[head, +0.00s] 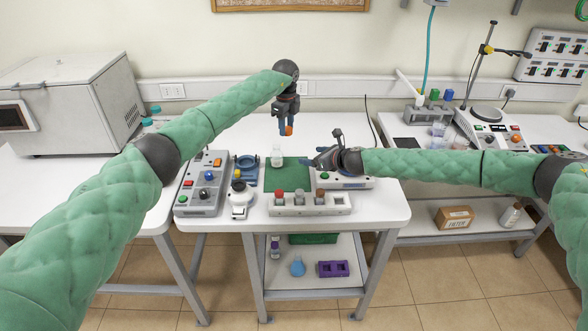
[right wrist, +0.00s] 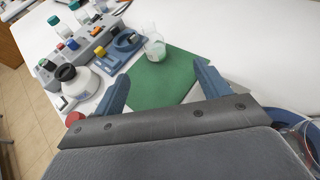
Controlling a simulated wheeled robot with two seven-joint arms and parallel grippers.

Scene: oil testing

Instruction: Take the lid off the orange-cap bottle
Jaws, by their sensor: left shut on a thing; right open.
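My left gripper (head: 287,122) is shut on the orange cap (head: 288,131) and holds it in the air above the back of the middle table. A small clear bottle (head: 277,156) stands upright below it at the back left edge of the green mat (head: 285,177). No cap shows on the bottle; it also appears in the right wrist view (right wrist: 154,48) with pale contents and an open top. My right gripper (head: 316,161) is open and empty over the mat, to the right of the bottle. Its two fingers are spread in the right wrist view (right wrist: 161,85).
A white rack (head: 310,210) with several capped items stands at the mat's front. A control box (head: 201,184), a blue holder (head: 246,168) and a white bottle with a dark cap (head: 240,200) stand left of the mat. The table's back right is clear.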

